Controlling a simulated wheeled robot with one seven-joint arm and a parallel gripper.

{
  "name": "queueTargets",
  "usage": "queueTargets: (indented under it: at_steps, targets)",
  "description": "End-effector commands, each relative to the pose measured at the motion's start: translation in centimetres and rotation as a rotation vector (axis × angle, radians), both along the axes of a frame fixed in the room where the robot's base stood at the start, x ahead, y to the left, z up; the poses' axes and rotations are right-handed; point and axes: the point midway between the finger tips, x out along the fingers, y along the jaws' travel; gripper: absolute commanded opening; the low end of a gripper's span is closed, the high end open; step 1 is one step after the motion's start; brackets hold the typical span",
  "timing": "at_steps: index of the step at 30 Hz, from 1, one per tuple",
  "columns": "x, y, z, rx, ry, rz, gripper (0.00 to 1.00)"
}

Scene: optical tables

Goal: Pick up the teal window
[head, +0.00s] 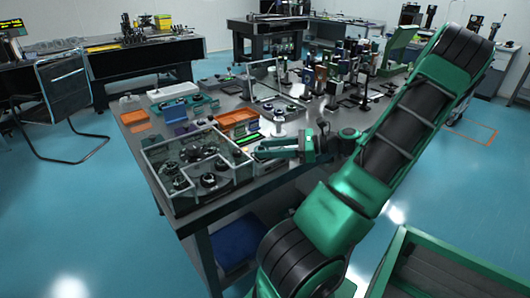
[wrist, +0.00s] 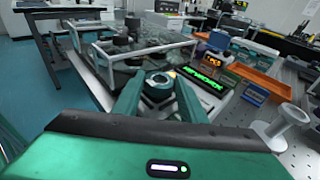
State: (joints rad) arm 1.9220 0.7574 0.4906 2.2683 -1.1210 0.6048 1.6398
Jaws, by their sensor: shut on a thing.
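My gripper (head: 262,150) reaches in from the right over the front edge of the crowded optical table, beside the clear-walled enclosure. In the wrist view its green fingers (wrist: 160,92) are closed around a small round piece with a grey rim, which I take to be the teal window (wrist: 158,86). The piece sits between the fingertips, and its lower part is hidden by them. Its colour is hard to tell in this light. In the head view the held piece is too small to make out.
The clear-walled enclosure (head: 190,168) with dark round parts stands left of my gripper. An orange tray (head: 237,119), a green-lit display (wrist: 206,82) and a white spool-shaped stand (wrist: 283,122) are close by. Many optical mounts crowd the table further back.

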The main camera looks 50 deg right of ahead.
Motion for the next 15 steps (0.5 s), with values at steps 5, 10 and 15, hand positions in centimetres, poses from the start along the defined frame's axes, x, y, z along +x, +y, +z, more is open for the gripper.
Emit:
queueTargets:
  at_steps: [5,10,15]
  targets:
    - [0.0,0.0,2.3,-0.006,-0.001,0.000,0.12]
    - [0.0,2.4,4.6,-0.002,0.002,0.000,0.12]
    - [0.0,5.5,6.5,-0.003,0.002,0.000,0.12]
